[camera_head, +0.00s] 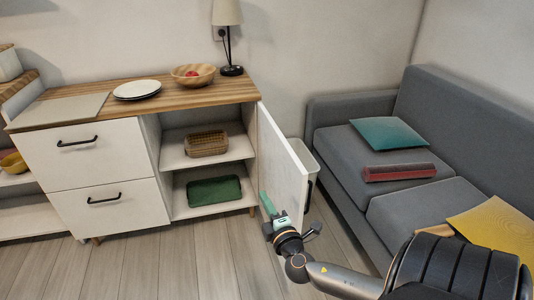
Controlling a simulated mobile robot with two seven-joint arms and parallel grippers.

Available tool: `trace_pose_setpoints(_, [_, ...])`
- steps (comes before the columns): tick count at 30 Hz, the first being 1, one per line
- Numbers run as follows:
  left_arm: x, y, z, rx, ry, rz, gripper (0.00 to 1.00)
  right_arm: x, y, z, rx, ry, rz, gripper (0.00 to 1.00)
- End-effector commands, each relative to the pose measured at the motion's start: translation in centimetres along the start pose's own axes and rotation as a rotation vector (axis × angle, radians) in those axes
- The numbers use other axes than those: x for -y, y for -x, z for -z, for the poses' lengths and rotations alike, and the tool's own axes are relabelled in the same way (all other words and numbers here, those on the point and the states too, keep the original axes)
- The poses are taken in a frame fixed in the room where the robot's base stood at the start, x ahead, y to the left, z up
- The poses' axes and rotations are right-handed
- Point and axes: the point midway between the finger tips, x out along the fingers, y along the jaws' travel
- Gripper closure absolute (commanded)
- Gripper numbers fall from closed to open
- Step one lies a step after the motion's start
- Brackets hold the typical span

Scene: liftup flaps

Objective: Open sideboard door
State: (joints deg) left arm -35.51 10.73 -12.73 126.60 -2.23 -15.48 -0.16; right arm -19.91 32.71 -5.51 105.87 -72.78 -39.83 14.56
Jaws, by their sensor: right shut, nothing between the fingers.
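The white sideboard (95,165) with a wooden top stands at the left and centre. Its right door (280,160) is swung wide open toward the sofa, showing two shelves inside. A dark handle (308,190) shows near the door's free edge, on its outer side. My right gripper (267,205) is shut and empty, at the lower part of the door's inner face. I cannot tell whether it touches the door. My left gripper is not in view.
A grey sofa (360,150) stands close right of the door. A lamp (228,30), a wooden bowl (193,76) and plates (137,90) are on top. Floor in front is clear.

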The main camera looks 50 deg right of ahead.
Motion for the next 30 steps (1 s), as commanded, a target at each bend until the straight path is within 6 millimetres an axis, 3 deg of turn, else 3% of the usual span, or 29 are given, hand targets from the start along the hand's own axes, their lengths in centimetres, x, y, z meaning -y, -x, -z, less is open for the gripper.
trace_pose_setpoints(1, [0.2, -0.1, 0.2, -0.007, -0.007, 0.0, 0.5, 0.3, 1.4, -0.3, -0.001, 0.002, 0.01, 1.0])
trace_pose_setpoints(6, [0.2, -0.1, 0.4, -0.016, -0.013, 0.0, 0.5, 0.3, 4.5, -1.0, -0.001, 0.001, 0.009, 1.0])
trace_pose_setpoints(13, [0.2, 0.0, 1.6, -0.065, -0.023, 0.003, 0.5, 0.3, 7.8, -1.8, 0.0, 0.001, 0.008, 1.0])
trace_pose_setpoints(18, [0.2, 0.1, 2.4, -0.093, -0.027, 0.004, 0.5, 0.1, 9.0, -2.1, 0.0, 0.001, 0.005, 1.0])
trace_pose_setpoints(30, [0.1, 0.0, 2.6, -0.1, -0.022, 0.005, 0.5, 0.7, 9.4, -1.7, -0.005, -0.031, 0.035, 1.0])
